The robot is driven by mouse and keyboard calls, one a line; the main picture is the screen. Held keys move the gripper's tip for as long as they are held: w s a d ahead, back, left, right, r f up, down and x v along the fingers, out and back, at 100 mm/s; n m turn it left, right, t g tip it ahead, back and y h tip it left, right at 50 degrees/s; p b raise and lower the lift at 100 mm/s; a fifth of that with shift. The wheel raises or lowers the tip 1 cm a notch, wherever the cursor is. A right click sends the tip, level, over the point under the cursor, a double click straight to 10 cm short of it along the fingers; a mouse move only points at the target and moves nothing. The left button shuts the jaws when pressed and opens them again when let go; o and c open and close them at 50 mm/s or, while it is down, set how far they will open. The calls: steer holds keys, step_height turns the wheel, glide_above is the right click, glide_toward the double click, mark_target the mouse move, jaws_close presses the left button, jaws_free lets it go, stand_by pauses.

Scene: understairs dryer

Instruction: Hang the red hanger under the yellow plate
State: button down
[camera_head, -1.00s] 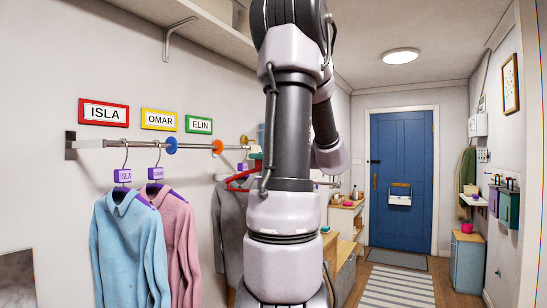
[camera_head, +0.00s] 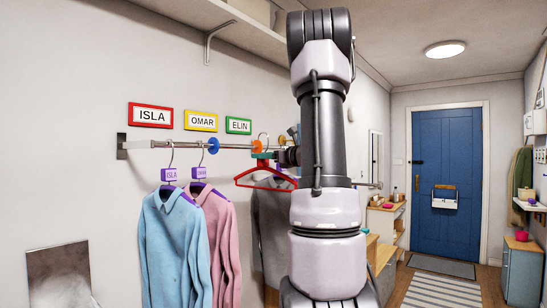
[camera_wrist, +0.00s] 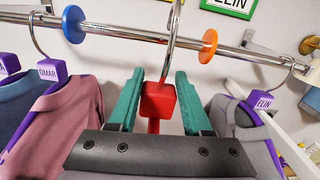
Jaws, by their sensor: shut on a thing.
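The red hanger (camera_head: 268,184) is in my gripper, hook up, near the hanging rail (camera_head: 176,144). In the wrist view my teal fingers (camera_wrist: 157,98) are shut on the hanger's red block (camera_wrist: 158,101). Its hook rises in front of the rail, between the blue and orange discs in that view; its top is cut off. The head view shows the hook beside the orange disc (camera_head: 256,146). I cannot tell whether it touches the rail. The yellow plate (camera_head: 201,120), reading OMAR, is on the wall left of my gripper, between a red ISLA plate (camera_head: 151,116) and a green ELIN plate (camera_head: 238,125).
The blue disc (camera_head: 213,146) sits on the rail. Left of it hang a light blue shirt (camera_head: 174,245) and a pink shirt (camera_head: 218,240) on purple hangers. A grey garment (camera_wrist: 246,125) on the ELIN-tagged hanger hangs right of the orange disc. A shelf (camera_head: 250,45) is above.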

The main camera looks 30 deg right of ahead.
steer(key=x, duration=0.9)
steer(key=shift+w+a+f, duration=0.1)
steer(key=shift+w, duration=0.15)
steer(key=shift+w+f, duration=0.1)
steer(key=shift+f, duration=1.3)
steer(key=shift+c, duration=1.3)
jaws_free()
